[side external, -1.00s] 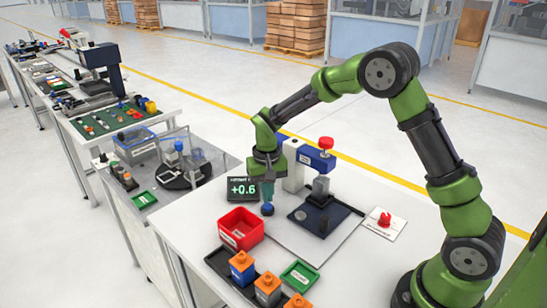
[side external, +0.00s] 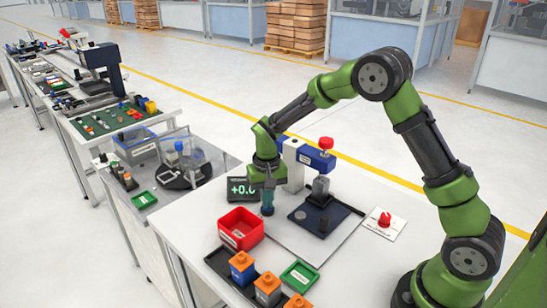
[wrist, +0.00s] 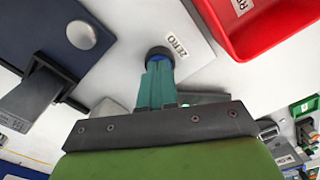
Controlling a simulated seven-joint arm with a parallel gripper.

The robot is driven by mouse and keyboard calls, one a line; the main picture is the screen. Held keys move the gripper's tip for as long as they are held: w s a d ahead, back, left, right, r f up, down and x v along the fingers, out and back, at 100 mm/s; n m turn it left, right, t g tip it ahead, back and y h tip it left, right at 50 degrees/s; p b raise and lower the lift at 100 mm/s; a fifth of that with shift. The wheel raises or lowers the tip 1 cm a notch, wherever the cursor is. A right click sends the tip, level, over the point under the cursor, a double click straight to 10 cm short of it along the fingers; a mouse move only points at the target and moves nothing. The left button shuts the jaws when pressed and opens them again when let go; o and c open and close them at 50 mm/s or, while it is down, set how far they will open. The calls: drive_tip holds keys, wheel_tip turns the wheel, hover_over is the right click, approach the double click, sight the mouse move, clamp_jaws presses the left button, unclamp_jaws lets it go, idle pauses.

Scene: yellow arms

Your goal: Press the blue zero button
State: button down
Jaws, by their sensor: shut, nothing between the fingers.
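The blue zero button (side external: 268,211) sits on the white table by the display, in a dark round collar. In the wrist view the button (wrist: 158,55) shows beside a label reading ZERO. My gripper (side external: 267,204) points down with its teal fingers shut and empty. Its fingertips (wrist: 159,65) overlap the button in the wrist view and hide part of it; they are at its top, and I cannot tell exact contact or how far it is pressed. The display (side external: 238,189) stands behind, partly hidden by my gripper, and seems to read +0.0.
A red bin (side external: 241,229) stands just left of the button. A dark press base (side external: 318,216) with a blue-topped press (side external: 318,160) is at the right. A red button on a white plate (side external: 385,219) lies farther right. Orange-topped blocks and a green tray (side external: 299,274) are in front.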

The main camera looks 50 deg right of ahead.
idle(0.4)
wheel_tip(320, 180, up, 7)
drive_tip(key=shift+r, duration=0.2)
idle(0.7)
drive_tip(key=s+a+r+n+t+y, duration=0.1)
drive_tip(key=s+r+t, duration=0.2)
drive_tip(key=s+r, duration=0.4)
drive_tip(key=s+a+r+n+t+y, duration=0.1)
drive_tip(key=s+r+t, duration=0.3)
drive_tip(key=s, duration=1.1)
wheel_tip(320, 180, up, 3)
drive_tip(key=shift+s+a+r, duration=0.1)
drive_tip(key=shift+s+a, duration=0.05)
drive_tip(key=shift+a, duration=0.25)
drive_tip(key=c, duration=1.8)
unclamp_jaws()
drive_tip(key=shift+c, duration=0.2)
